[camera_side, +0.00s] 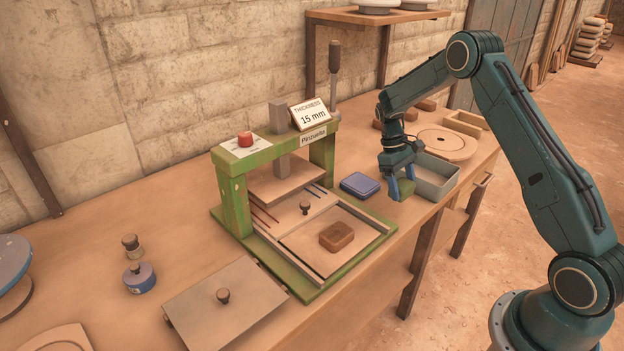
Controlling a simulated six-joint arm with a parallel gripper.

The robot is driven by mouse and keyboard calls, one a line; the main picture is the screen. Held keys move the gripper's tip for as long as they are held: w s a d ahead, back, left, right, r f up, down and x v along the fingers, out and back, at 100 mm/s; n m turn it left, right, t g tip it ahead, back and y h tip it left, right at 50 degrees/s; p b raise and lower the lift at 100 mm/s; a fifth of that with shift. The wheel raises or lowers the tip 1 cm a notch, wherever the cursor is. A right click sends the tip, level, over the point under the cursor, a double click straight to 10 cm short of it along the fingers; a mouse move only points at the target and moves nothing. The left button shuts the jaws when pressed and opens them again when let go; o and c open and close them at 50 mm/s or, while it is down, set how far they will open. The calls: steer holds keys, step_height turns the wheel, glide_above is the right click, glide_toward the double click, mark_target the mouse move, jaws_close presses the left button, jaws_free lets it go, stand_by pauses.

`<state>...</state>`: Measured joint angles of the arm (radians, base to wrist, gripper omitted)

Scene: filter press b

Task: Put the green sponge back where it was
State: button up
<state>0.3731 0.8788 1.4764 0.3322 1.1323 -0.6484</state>
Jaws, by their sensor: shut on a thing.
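My gripper (401,185) is shut on the green sponge (404,190). The sponge is held between the blue fingers at the front left corner of the grey tray (436,178). I cannot tell whether the sponge touches the tray or the table. A blue flat pad or box (360,185) lies on the table just left of my gripper, apart from it. The inside of the tray is partly hidden by its front wall and my gripper.
A green press (234,206) labelled 15 mm stands left, with a brown block (336,236) on its front plate. A grey plate with a knob (226,310) lies at front left. A round wooden disc (441,144) lies behind the tray. The table's front edge is close to my gripper.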

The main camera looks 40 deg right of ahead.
mark_target(398, 209)
steer(key=shift+f, duration=2.4)
steer(key=shift+f, duration=0.15)
steer(key=o, duration=0.9)
steer(key=shift+v, duration=6.15)
